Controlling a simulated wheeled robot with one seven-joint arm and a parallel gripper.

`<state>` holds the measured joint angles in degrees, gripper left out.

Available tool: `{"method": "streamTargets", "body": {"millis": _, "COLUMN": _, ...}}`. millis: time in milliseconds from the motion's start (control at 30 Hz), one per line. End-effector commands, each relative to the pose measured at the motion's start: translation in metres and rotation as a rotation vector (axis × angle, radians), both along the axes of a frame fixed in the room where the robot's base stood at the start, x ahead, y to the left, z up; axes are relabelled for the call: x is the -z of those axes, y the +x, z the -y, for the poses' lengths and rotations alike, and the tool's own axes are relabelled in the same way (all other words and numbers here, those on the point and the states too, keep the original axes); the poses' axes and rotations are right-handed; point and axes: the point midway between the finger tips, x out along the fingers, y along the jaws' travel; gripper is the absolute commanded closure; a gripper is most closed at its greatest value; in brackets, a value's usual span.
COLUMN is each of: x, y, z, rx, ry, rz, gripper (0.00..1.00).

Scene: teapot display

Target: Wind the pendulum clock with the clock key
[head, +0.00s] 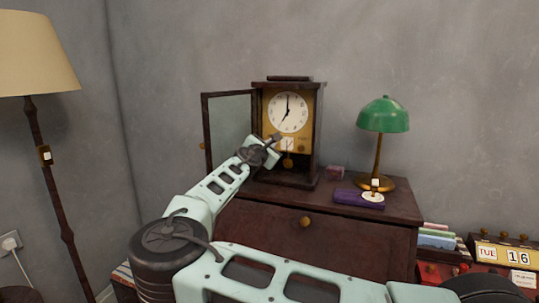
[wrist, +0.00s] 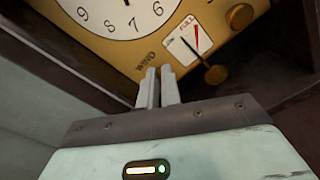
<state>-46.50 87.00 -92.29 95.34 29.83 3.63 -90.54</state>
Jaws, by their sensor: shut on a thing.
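The pendulum clock (head: 318,131) stands upright on the dark cabinet, its glass door (head: 228,128) swung open to the left. Its white dial (head: 288,112) reads about seven. My gripper (head: 276,138) reaches into the open front, below the dial. In the wrist view my gripper (wrist: 157,88) has its fingers close together at the brass plate, beside the word WIND. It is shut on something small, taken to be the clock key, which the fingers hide. A gauge (wrist: 188,40) marked FULL has a dark needle left of its red mark. The pendulum bob (wrist: 216,75) hangs below.
A brass knob (wrist: 240,16) sits right of the gauge. A floor lamp (head: 36,60) stands left; a calendar (head: 500,252) is at right.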

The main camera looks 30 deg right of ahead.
Motion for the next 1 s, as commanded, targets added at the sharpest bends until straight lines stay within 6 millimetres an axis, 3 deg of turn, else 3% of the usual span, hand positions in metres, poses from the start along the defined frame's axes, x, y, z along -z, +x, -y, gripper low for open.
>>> {"method": "streamTargets", "body": {"millis": 1000, "x": 0.0148, "y": -0.0053, "z": 0.0040, "rx": 0.002, "ry": 0.579, "rz": 0.741, "gripper": 1.00}}
